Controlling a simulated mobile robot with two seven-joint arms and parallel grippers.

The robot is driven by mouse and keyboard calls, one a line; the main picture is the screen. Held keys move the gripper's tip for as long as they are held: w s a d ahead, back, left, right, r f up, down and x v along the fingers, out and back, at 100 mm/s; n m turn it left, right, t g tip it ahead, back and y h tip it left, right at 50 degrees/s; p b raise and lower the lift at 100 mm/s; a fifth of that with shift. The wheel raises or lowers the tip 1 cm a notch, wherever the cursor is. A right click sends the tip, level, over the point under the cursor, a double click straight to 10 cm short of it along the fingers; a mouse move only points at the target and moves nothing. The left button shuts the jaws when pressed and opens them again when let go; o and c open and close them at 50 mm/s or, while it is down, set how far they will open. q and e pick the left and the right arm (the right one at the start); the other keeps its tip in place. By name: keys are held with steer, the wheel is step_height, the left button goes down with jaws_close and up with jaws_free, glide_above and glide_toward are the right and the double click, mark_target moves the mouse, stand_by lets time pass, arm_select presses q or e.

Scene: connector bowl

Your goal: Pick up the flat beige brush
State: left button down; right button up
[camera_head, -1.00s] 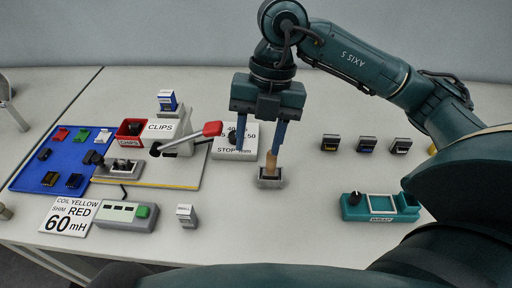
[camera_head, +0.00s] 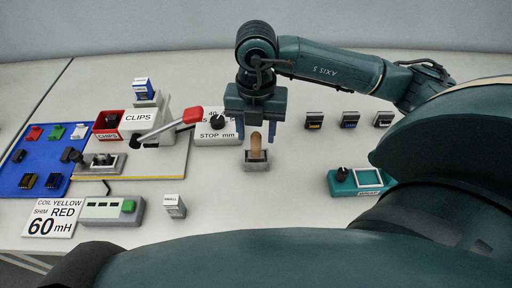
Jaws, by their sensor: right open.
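The flat beige brush (camera_head: 256,143) stands upright in a small grey holder (camera_head: 257,164) near the middle of the table. My right gripper (camera_head: 256,137) points down over it and is open. One finger shows on each side of the brush's upper part, with a visible gap on both sides. Whether the fingers are level with the brush in depth is hard to tell. My left gripper is out of view.
Left of the brush are a STOP mm block (camera_head: 217,135), a red-handled lever press (camera_head: 193,115), a red clips bin (camera_head: 100,132) and a blue mat (camera_head: 30,179). A teal wrap unit (camera_head: 342,187) and several small connectors (camera_head: 349,120) lie to the right.

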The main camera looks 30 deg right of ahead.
steer(key=shift+f, duration=1.2)
jaws_close()
